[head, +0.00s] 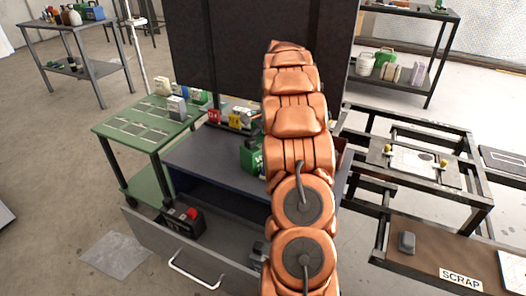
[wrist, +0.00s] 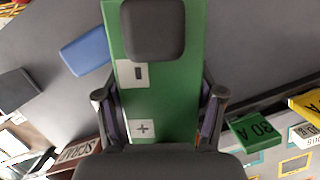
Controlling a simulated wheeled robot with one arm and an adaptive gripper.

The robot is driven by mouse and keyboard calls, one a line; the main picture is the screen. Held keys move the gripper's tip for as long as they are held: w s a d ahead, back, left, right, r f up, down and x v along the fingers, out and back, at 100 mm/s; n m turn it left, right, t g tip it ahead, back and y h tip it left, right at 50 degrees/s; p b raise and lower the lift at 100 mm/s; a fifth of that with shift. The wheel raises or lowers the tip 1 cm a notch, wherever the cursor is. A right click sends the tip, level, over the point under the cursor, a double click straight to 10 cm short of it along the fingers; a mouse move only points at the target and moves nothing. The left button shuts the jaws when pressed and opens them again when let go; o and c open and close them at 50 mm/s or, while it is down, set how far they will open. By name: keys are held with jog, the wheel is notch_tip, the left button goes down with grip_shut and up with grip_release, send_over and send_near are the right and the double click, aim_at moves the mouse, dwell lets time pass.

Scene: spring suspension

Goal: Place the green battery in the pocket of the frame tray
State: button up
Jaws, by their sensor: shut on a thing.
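The green battery (wrist: 160,105) fills the middle of the wrist view, with a plus and a minus label on its face and a dark rounded pad over its upper end. My gripper (wrist: 160,108) is shut on it, one finger at each side. In the head view a green block (head: 249,157), probably this battery, shows beside my orange arm above the dark bench; the arm hides my gripper there. At the right, a black metal frame (head: 355,120) carries a plate with yellow knobs (head: 425,167). I cannot tell whether this is the frame tray, and no pocket shows clearly.
A drawer (head: 185,262) is open in front. A green table (head: 112,126) stands left, a brown SCRAP board (head: 430,255) right.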

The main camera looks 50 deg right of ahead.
jog(key=c, duration=0.5)
grip_shut()
jog(key=shift+r, duration=0.15)
